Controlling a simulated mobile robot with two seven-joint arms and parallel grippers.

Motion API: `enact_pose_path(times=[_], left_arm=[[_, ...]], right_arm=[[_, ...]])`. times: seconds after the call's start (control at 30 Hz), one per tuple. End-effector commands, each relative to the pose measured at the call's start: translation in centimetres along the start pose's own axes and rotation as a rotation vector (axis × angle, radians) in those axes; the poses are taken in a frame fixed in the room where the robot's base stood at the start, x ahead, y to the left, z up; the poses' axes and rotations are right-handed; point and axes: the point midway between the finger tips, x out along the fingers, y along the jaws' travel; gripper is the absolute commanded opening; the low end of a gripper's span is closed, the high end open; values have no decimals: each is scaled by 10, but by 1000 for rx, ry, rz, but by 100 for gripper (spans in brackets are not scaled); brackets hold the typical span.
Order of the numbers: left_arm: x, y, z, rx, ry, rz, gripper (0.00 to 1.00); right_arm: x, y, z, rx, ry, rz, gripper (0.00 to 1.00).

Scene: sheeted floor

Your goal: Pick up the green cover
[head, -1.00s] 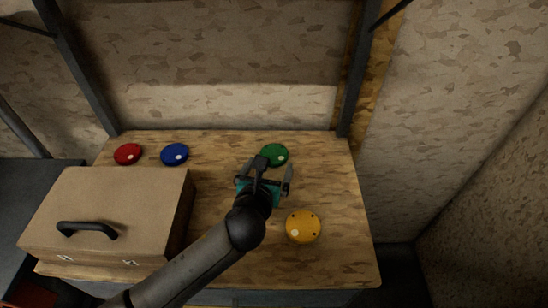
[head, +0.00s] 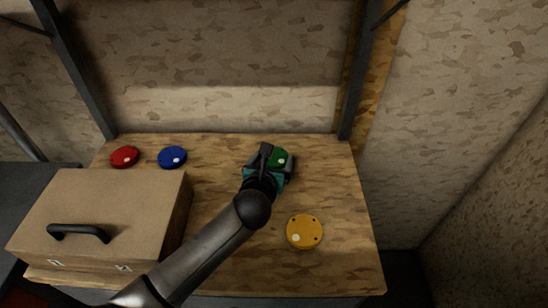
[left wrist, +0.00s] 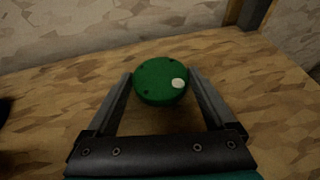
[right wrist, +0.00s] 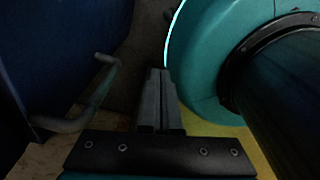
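The green cover (head: 280,157) is a round disc with a white spot, lying toward the back right of the wooden table top. It also shows in the left wrist view (left wrist: 161,81), between the two fingertips. My left gripper (head: 277,158) is around it, one finger on each side. The fingers are apart, with narrow gaps at the cover's edges; firm contact does not show. My right gripper (right wrist: 160,75) has its fingers together and holds nothing; it is not seen in the head view.
A yellow cover (head: 304,231) lies to the front right on the table (head: 338,200). Blue (head: 172,157) and red (head: 125,157) covers lie at the back left. A brown case (head: 105,210) with a dark handle fills the front left. Posts and a wall stand behind.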

Motion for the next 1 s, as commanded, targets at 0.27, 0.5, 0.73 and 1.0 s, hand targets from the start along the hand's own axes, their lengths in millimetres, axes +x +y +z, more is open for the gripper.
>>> enact_pose_path(times=[0.27,0.5,0.73,1.0], left_arm=[[0,0,-1,1,1,0,50],[0,0,-1,1,1,0,24],[0,0,0,1,-1,-1,16],[-5,0,12,2,-4,-1,16]], right_arm=[[0,0,1,0,-2,0,0],[0,0,2,0,-3,0,0],[0,0,2,0,-4,1,0],[-6,1,2,0,-5,1,0]])
